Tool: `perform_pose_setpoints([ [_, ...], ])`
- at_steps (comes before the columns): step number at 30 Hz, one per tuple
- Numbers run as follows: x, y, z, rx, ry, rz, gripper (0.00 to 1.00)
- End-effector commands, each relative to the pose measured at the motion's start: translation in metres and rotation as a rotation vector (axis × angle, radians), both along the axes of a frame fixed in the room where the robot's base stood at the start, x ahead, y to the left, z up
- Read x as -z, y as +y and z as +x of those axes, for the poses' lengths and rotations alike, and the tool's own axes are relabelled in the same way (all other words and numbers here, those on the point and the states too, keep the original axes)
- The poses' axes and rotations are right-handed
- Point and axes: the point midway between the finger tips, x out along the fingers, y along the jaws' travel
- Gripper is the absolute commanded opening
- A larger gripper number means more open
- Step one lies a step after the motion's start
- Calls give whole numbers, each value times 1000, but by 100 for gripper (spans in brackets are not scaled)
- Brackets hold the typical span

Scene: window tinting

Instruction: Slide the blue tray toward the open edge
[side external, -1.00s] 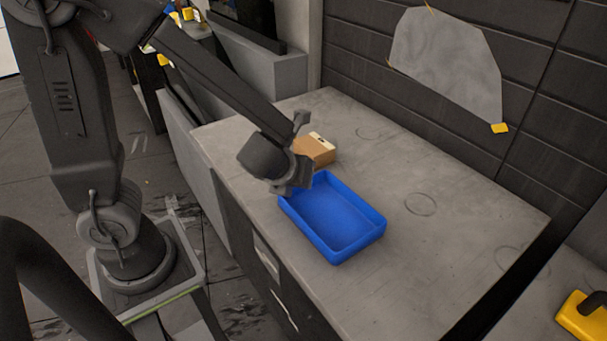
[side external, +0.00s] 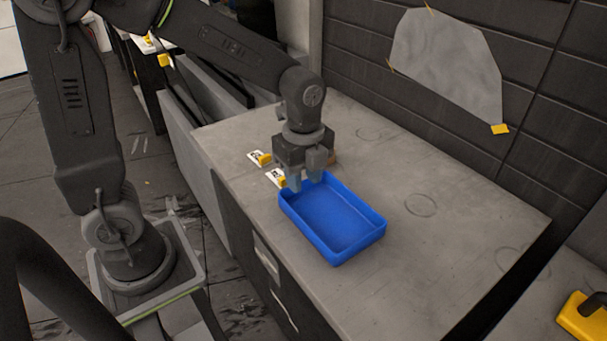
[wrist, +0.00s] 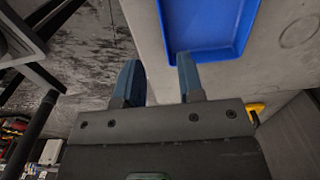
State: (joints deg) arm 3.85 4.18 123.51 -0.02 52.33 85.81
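The blue tray (side external: 335,222) lies flat and empty on the grey worktop, near its front left edge. It also shows at the top of the wrist view (wrist: 206,28), cut off by the frame. My gripper (side external: 306,178) points down over the tray's far left end. Its fingers are apart with nothing between them. In the wrist view my gripper (wrist: 158,82) has one finger close to the tray's rim and the other over the floor side. I cannot tell whether a finger touches the tray.
The grey worktop (side external: 440,245) is clear right of the tray. A yellow tool (side external: 583,318) sits at bottom right. A grey sheet (side external: 447,62) hangs on the wall.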

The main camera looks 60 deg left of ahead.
Motion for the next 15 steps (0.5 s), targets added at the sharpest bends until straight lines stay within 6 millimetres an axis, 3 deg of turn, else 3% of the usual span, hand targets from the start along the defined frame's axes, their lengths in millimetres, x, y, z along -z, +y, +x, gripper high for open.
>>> perform_pose_setpoints([
  [10,1,0,0,-1,1,-1,35],
  [15,16,0,0,-1,4,0,35],
])
